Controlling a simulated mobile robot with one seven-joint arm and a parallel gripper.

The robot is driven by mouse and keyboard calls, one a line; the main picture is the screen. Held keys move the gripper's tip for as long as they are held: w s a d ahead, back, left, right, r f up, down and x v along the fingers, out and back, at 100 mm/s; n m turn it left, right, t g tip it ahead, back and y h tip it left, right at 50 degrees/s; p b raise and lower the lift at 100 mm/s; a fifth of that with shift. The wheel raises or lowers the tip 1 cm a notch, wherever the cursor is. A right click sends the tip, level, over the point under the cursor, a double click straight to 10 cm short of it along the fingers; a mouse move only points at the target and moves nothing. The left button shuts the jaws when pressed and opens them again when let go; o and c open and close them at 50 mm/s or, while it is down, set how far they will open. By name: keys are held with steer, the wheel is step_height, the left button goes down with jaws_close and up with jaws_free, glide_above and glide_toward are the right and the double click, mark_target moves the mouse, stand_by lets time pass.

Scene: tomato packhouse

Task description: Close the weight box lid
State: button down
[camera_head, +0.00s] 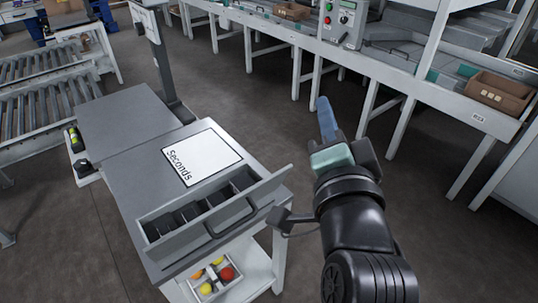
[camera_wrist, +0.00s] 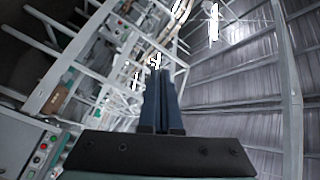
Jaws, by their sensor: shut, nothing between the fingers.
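A grey bench (camera_head: 135,185) bears a white "Seconds" sheet (camera_head: 202,158). The wrist view faces the hall and roof, with no bench in sight.
A grey platform (camera_head: 130,120) with a post adjoins the bench. A tray (camera_head: 208,289) of coloured round fruit sits on the shelf below. Roller conveyors (camera_head: 45,100) stand left, and a long sorting line with a brown crate (camera_head: 498,92) stands right. Floor between is clear.

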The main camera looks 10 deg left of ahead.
step_height(320, 180, down, 8)
steer(key=s+a+m+g+y+p, duration=0.25)
steer(key=m+g+p, duration=0.25)
steer(key=m+p, duration=0.25)
steer(key=m+g+y+p, duration=0.4)
steer(key=m+g+p, duration=0.1)
steer(key=m+p, duration=0.35)
glide_toward(222, 211)
steer(key=shift+m, duration=0.3)
steer(key=b+x, duration=0.1)
steer(key=x, duration=0.5)
steer(key=shift+f, duration=0.2)
steer(key=shift+r, duration=0.1)
